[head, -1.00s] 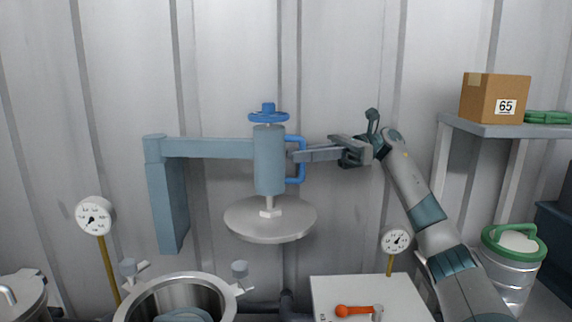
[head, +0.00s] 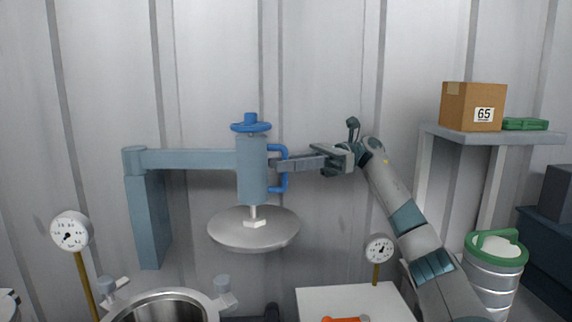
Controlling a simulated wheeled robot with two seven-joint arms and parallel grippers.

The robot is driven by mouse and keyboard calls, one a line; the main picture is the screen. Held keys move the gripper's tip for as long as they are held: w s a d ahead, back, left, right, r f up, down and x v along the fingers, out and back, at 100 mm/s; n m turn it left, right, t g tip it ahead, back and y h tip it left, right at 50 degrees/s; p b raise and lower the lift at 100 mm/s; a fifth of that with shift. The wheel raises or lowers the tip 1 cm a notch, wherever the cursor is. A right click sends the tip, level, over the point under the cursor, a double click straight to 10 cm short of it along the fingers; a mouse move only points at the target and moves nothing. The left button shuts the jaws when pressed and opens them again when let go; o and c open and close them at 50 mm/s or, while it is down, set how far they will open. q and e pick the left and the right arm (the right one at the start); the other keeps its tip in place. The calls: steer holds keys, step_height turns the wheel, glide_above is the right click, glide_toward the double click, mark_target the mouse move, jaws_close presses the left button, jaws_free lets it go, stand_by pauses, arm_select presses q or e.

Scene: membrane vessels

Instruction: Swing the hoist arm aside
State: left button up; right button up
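The hoist arm (head: 190,159) is a blue-grey horizontal beam on a post (head: 147,220) at the left. Its right end carries a cylinder (head: 251,172) with a blue handwheel (head: 251,124) on top and a blue D-shaped handle (head: 284,184) on its right side. A round grey lid (head: 254,230) hangs below the cylinder, to the right of and above the open steel vessel (head: 165,299). My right gripper (head: 281,165) reaches in from the right, its fingers close together at the handle's upright bar, and looks shut on it. My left gripper is out of view.
A gauge (head: 72,232) stands left of the vessel, another gauge (head: 379,249) at a white table (head: 350,296) bearing an orange-handled tool (head: 345,319). At right are a shelf (head: 500,136) with a cardboard box (head: 473,106), and a green-rimmed steel container (head: 496,270).

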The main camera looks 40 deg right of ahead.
steer(key=shift+r, duration=0.1)
steer(key=shift+r, duration=0.8)
arm_select(q)
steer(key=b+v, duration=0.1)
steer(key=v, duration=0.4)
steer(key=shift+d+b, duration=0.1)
steer(key=shift+b, duration=0.3)
arm_select(e)
steer(key=s+d+r, duration=0.3)
steer(key=s+r, duration=0.6)
steer(key=s, duration=0.2)
steer(key=shift+d, duration=0.4)
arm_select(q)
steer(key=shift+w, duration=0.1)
arm_select(e)
steer(key=shift+r, duration=0.1)
